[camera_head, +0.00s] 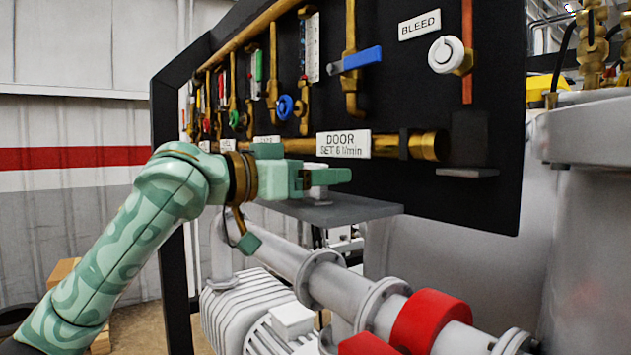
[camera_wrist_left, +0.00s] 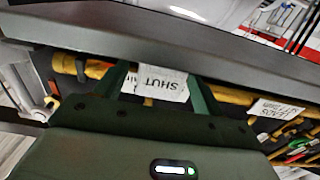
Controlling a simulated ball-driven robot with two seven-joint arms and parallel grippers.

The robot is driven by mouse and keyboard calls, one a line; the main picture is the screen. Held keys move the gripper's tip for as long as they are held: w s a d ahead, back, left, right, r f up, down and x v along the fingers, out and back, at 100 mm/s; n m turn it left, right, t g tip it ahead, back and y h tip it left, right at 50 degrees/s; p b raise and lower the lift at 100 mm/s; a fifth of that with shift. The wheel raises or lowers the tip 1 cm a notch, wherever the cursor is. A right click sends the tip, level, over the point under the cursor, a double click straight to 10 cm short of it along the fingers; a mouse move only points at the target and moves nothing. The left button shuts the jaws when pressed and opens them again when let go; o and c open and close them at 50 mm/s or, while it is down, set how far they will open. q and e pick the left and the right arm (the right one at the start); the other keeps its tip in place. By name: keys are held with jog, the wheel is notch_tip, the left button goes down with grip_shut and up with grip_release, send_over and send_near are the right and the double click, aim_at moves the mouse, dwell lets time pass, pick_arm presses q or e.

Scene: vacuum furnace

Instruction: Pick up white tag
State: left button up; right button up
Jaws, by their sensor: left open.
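The white tag (camera_wrist_left: 163,83) shows in the left wrist view between my two green fingers, with dark lettering that reads SHUT upside down. In the head view a small white piece of it (camera_head: 318,176) shows between the fingers, mostly hidden by them. My left gripper (camera_head: 320,182) comes in from the left, just above the grey shelf below the panel. It is open, with one finger on each side of the tag; the fingers (camera_wrist_left: 160,92) also show in the wrist view. I cannot tell whether either finger touches the tag. My right gripper is not in view.
The grey shelf (camera_head: 345,208) juts out right below the gripper. The black panel (camera_head: 455,190) carries brass pipes (camera_head: 426,145), a DOOR label (camera_head: 343,144), a blue-handled valve (camera_head: 357,59) and a BLEED label (camera_head: 419,24). Grey flanged pipework (camera_head: 325,280) with red parts (camera_head: 425,318) lies below.

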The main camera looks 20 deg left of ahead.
pick_arm(q)
jog(key=shift+w+d, duration=0.15)
jog(key=shift+c, duration=0.6)
jog(key=c, duration=0.9)
jog(key=shift+r, duration=0.1)
jog(key=shift+c, duration=0.2)
